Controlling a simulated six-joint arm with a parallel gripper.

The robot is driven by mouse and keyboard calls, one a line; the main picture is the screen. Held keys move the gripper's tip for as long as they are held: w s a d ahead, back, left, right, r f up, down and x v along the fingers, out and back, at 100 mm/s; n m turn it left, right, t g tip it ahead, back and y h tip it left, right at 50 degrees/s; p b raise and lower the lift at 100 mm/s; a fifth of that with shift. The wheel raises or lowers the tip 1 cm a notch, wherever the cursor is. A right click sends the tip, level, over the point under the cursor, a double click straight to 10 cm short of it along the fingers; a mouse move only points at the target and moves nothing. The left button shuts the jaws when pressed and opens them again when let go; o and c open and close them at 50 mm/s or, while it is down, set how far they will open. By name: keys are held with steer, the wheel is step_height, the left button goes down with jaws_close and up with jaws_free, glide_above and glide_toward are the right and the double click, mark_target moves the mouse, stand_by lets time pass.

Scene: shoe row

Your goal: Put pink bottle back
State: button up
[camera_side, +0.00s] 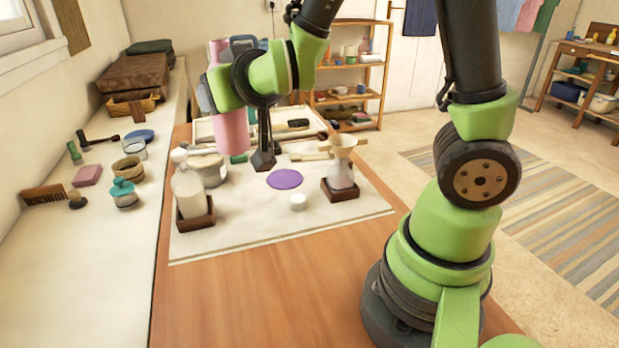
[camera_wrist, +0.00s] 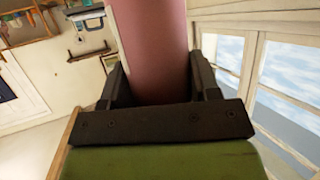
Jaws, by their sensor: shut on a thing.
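The pink bottle (camera_side: 232,132) is upright in the side view, raised at the far left part of the work area. My gripper (camera_side: 208,94) is shut on it around its middle, and my green wrist hides part of it. In the wrist view the pink bottle (camera_wrist: 152,45) fills the space between the two dark fingers of my gripper (camera_wrist: 153,82). Its top and bottom are out of that view. A flat purple disc (camera_side: 285,179) lies bare on the pale mat (camera_side: 245,238), to the right of the bottle and lower in the picture.
A white bottle (camera_side: 188,193) stands in a brown wooden base at the mat's left. A funnel-topped vessel (camera_side: 342,165) stands in another base at right. A small white pot (camera_side: 298,202) is near the disc. A pale tray (camera_side: 300,122) lies behind. The front mat is clear.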

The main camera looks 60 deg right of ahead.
steer(key=w+d+f+m+g+h, duration=0.25)
steer(key=d+f, duration=0.25)
steer(key=d, duration=0.5)
steer(key=w+d+f+m+g+h, duration=0.1)
steer(key=d+f+m+g+h, duration=0.2)
steer(key=d, duration=0.7)
steer(key=shift+m+t, duration=0.45)
steer(key=shift+w+d+f, duration=0.1)
steer(key=shift+d+f, duration=0.05)
steer(key=shift+f, duration=5.5)
steer(key=shift+f, duration=0.2)
steer(key=o, duration=1)
steer(key=shift+o, duration=0.2)
steer(key=shift+r, duration=0.1)
